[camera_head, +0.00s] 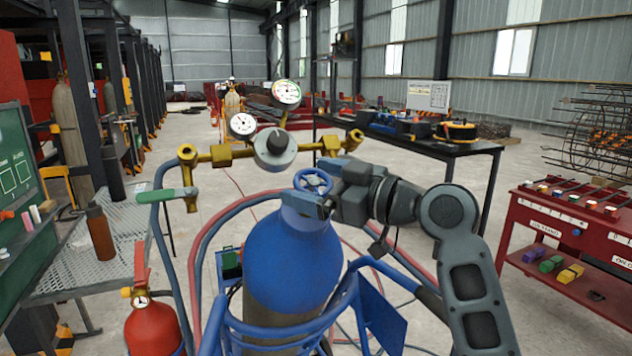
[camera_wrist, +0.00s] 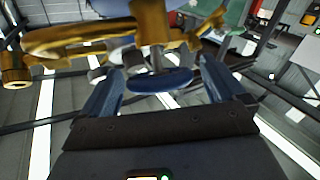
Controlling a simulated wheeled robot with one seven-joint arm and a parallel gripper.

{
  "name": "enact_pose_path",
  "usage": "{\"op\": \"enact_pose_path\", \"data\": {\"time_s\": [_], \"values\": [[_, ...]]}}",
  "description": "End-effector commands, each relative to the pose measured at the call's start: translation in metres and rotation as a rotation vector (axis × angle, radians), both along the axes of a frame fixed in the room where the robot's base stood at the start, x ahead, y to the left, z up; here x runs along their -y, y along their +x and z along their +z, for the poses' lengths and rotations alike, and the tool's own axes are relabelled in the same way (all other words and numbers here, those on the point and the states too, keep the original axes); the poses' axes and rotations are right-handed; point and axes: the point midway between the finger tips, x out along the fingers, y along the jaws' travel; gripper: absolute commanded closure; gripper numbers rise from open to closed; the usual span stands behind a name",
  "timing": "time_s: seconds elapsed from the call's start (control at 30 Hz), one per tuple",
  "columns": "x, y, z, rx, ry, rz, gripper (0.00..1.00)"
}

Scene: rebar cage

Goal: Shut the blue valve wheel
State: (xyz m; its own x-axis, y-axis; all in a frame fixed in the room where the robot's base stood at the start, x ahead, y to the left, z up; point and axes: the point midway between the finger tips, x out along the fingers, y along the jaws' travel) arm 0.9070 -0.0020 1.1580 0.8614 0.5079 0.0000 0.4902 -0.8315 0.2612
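The blue valve wheel (camera_head: 313,181) sits on top of the blue gas cylinder (camera_head: 291,262), below the brass regulator manifold (camera_head: 222,155). My gripper (camera_head: 312,198) reaches in from the right at the wheel's level, its blue fingers partly overlapping the wheel and valve in the head view. In the wrist view the two blue fingers of my gripper (camera_wrist: 162,66) are spread apart. The valve wheel (camera_wrist: 161,80) appears between them, with a gap on each side. I cannot tell whether either finger touches it. The cylinder's neck is mostly hidden behind my gripper.
Brass fittings (camera_wrist: 95,40) pass close in front of the fingers. A red extinguisher (camera_head: 153,325) and mesh table (camera_head: 95,262) stand left. A blue tubular frame (camera_head: 270,328) surrounds the cylinder. Red and blue hoses hang around it. A red cart (camera_head: 570,225) is at right.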

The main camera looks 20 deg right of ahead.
Motion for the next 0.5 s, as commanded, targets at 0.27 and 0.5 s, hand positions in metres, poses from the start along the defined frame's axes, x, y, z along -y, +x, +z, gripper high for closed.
{"op": "enact_pose_path", "data": {"time_s": [0.27, 0.5], "values": [[0.0001, -0.0003, 0.0000, 0.000, 0.000, 0.000, 0.29], [0.0001, -0.0004, 0.0000, -0.001, 0.001, 0.000, 0.52]]}}
